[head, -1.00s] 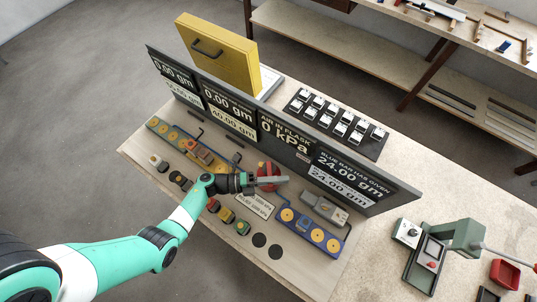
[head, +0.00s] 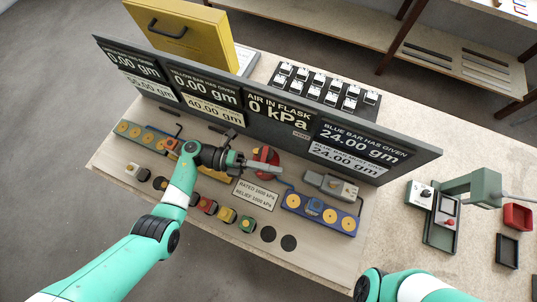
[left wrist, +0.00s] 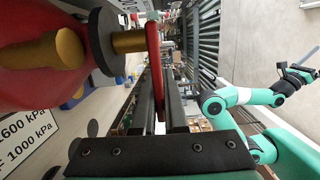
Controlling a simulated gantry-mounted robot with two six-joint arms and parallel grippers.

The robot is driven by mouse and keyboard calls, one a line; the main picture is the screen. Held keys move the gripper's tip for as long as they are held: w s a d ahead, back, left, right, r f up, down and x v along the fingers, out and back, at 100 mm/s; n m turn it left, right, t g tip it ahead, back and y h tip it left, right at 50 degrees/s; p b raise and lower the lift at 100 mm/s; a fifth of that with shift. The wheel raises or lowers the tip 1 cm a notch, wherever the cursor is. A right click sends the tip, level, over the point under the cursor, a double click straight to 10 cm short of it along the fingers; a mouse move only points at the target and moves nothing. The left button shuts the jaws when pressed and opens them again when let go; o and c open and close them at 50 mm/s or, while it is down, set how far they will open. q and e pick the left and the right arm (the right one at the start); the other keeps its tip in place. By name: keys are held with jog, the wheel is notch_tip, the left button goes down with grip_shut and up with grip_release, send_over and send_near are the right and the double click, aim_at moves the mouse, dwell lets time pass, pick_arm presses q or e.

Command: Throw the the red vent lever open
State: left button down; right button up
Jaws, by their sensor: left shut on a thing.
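The red vent lever (left wrist: 155,65) is a thin red bar on a brass stem, beside a rounded red body (left wrist: 30,75) in the left wrist view. In the head view the red body (head: 262,157) shows behind my left gripper (head: 278,171), in front of the display panel. My left gripper (left wrist: 158,112) is shut on the lever, with a dark finger on each side of it. My right arm shows in the left wrist view with a dark gripper (left wrist: 296,76) at its end, too small to read. Its gripper is outside the head view.
The display panel (head: 430,160) stands behind the lever and reads 0 kPa for the flask. A rating label (head: 256,193) and a blue strip with yellow discs (head: 290,201) lie close by. A green press (head: 470,187) stands at right.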

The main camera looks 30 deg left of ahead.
pick_arm(q)
jog(key=c, duration=1)
grip_release()
jog(key=shift+d, duration=0.1)
jog(key=shift+o, duration=0.2)
jog(key=b+v, duration=0.2)
jog(key=v, duration=0.9)
jog(key=shift+a, duration=0.35)
